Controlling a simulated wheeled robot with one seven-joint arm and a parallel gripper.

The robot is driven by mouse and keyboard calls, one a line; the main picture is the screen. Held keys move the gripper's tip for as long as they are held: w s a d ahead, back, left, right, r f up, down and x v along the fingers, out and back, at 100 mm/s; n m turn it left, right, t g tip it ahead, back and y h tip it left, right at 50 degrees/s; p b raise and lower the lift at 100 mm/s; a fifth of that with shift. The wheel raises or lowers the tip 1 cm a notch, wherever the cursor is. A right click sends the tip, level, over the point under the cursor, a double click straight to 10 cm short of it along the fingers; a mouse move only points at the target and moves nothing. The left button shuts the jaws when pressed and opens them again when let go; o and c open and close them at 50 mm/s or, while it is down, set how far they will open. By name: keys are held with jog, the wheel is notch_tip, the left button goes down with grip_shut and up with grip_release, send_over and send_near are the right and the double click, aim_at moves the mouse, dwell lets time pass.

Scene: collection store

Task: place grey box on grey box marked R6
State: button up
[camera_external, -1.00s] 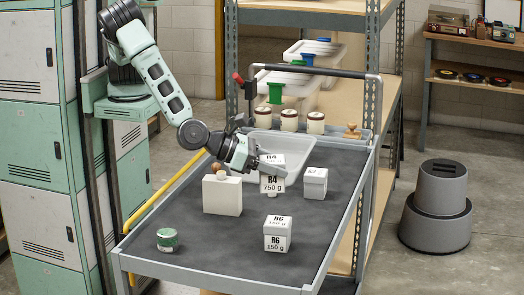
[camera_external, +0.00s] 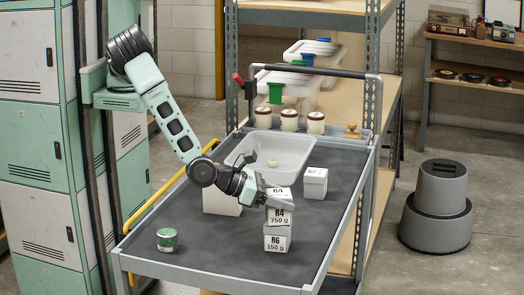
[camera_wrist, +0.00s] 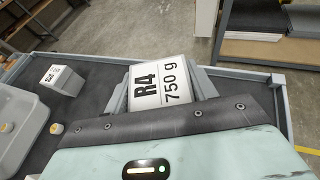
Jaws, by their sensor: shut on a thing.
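My gripper (camera_external: 268,198) is shut on the grey box marked R4, 750 g (camera_external: 280,214). In the external view the R4 box is directly above the grey box marked R6, 150 g (camera_external: 277,239), which stands on the cart's dark top. The two look stacked, with R4's lower edge at R6's top; I cannot tell whether R4 rests fully on it. In the wrist view the R4 label (camera_wrist: 161,84) faces the camera between the fingers, and the R6 box is hidden.
Another small grey box (camera_external: 314,183) stands to the back right. Several jars (camera_external: 289,120) line the back. The front right of the cart is clear.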

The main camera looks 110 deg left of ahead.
jog(key=o, duration=1.5)
jog(key=shift+f, duration=0.1)
jog(key=shift+o, duration=0.2)
